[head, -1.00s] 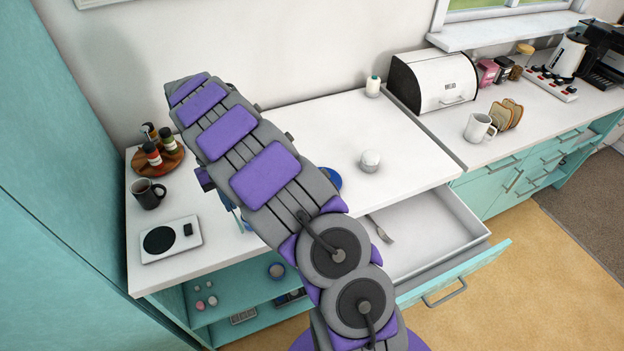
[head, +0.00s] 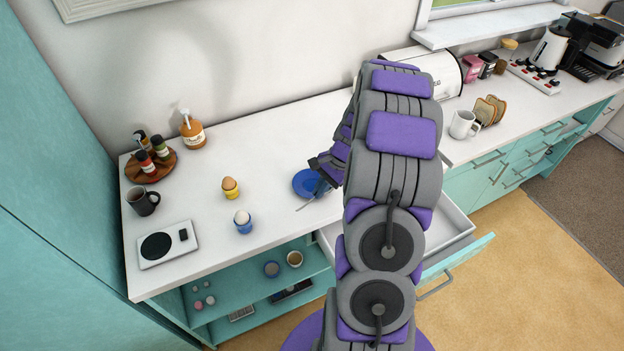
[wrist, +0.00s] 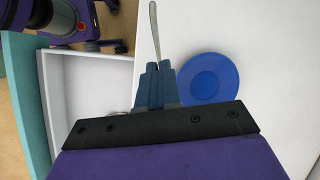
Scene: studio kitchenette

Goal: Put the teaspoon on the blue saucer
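The blue saucer (head: 305,183) lies on the white counter near its front edge, left of my arm. It also shows in the wrist view (wrist: 210,76), bare in its visible part. My gripper (head: 324,186) is beside the saucer's right side. In the wrist view its blue fingers (wrist: 155,85) are closed around the teaspoon (wrist: 153,30), whose thin silver handle sticks out past the fingertips. The spoon's other end is mostly hidden by the fingers. In the head view the handle (head: 305,205) shows in front of the saucer, apart from it.
The open white drawer (wrist: 90,98) is beside the gripper; its visible part is empty. My arm hides part of the counter, drawer and bread box (head: 450,80).

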